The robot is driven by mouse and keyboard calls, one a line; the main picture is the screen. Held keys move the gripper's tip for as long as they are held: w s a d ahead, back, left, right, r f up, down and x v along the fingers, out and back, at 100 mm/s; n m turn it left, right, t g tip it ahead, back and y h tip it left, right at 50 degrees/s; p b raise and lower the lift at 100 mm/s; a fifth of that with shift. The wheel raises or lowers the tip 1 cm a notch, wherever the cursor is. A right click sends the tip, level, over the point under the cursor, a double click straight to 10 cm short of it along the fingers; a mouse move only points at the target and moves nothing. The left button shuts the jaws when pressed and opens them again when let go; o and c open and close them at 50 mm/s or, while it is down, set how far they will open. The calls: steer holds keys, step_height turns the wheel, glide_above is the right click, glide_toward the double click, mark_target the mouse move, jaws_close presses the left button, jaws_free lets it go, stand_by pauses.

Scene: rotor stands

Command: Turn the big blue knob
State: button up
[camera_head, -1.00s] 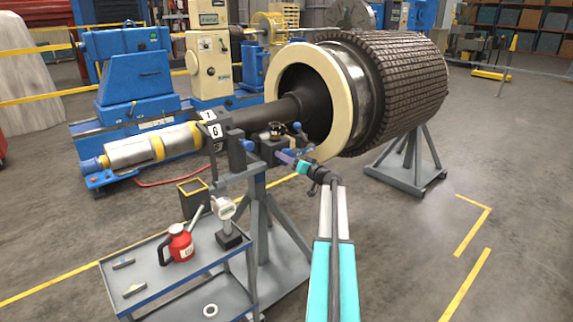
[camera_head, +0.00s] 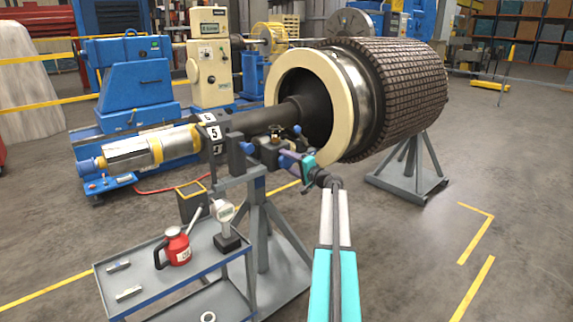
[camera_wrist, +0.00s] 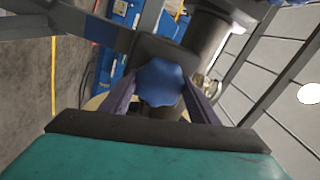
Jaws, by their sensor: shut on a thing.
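The big blue knob (camera_wrist: 160,82) is lobed and fills the middle of the wrist view. It sits in front of a dark block on the rotor stand. My gripper (camera_wrist: 158,86) has its two purple fingers against the left and right sides of the knob, shut on it. In the head view my gripper (camera_head: 289,158) reaches the stand's top block from the right, with its teal body (camera_head: 308,168) tilted. The knob is mostly covered by the fingers there. White plates with black characters (camera_head: 213,132) sit on the stand's left end.
Smaller blue knobs (camera_head: 297,130) (camera_head: 247,148) stand close to my gripper. The large rotor (camera_head: 400,90) is behind it. A grey cart (camera_head: 215,265) with a red oil can (camera_head: 173,247) and a gauge (camera_head: 224,212) stands at the lower left.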

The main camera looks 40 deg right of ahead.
steer(key=m, duration=0.3)
steer(key=shift+r+m+p, duration=0.1)
steer(key=shift+m+p, duration=0.25)
steer(key=shift+m, duration=0.05)
steer(key=m+p, duration=0.1)
steer(key=m, duration=0.2)
steer(key=m+p, duration=0.2)
steer(key=m, duration=0.2)
steer(key=shift+m+p, duration=1)
steer(key=shift+m, duration=0.6)
steer(key=o, duration=1.1)
steer(key=shift+c, duration=0.2)
